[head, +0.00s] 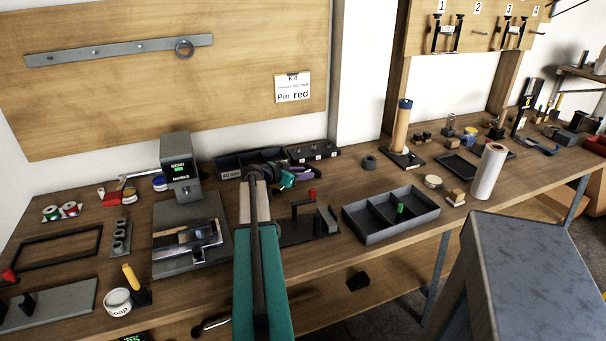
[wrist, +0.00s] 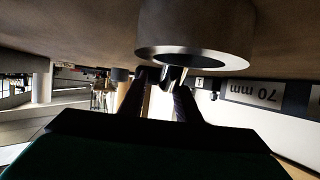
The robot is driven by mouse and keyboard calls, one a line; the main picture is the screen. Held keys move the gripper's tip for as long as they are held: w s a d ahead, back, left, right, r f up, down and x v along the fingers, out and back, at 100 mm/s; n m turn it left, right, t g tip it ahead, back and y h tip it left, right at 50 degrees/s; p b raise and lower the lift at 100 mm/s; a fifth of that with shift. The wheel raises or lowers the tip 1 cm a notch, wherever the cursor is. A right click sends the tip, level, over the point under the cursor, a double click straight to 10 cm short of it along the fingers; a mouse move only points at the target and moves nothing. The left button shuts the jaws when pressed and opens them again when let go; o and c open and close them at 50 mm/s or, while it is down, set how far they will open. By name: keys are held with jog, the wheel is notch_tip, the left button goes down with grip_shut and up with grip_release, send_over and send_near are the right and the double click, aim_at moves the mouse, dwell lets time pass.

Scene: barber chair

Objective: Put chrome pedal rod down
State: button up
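A bright chrome bar (head: 190,238) lies across the grey block of the bending station on the bench, left of my arm. I cannot tell whether it is the chrome pedal rod. My gripper (head: 256,178) is over the middle of the bench, and its fingers are hard to make out there. In the upside-down wrist view, two dark fingers (wrist: 160,78) reach forward, with a small shiny metal piece (wrist: 172,76) near their tips. I cannot tell if they hold it. A large grey hollow cylinder (wrist: 195,35) is close by the tips and partly covers the view.
The station's display (head: 180,165) stands behind its plate. A black fixture (head: 310,222) with a red knob is just right of my arm. Bare bench lies around the grey ring (head: 369,162).

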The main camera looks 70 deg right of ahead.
jog(key=b+v, duration=0.2)
jog(key=v, duration=0.9)
jog(key=shift+w+a, duration=0.15)
jog(key=shift+a, duration=0.05)
jog(key=shift+w+a+r, duration=0.1)
jog(key=shift+w+a, duration=0.05)
jog(key=shift+a, duration=0.1)
jog(key=shift+r, duration=0.1)
